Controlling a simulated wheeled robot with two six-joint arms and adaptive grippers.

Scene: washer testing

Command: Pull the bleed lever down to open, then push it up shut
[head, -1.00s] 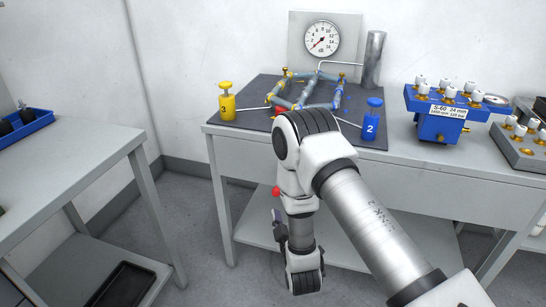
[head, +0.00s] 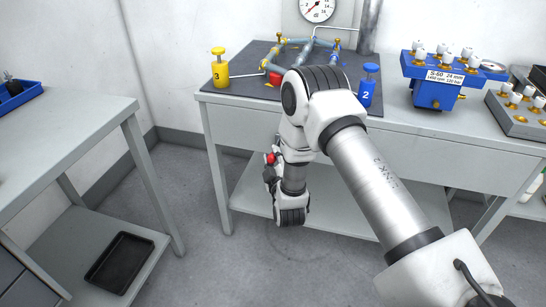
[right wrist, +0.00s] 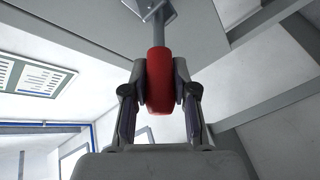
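The bleed lever's red grip (head: 270,158) shows in the head view just below the bench's front edge, left of my right forearm. In the right wrist view the red grip (right wrist: 160,82) hangs on a grey rod (right wrist: 158,32) that runs up to a grey plate. My right gripper (right wrist: 160,90) has one finger on each side of the grip, and both seem to touch it. In the head view my right gripper (head: 269,175) points up from below and is partly hidden by my own wrist. My left gripper is not in view.
A lower shelf (head: 345,205) lies beneath.

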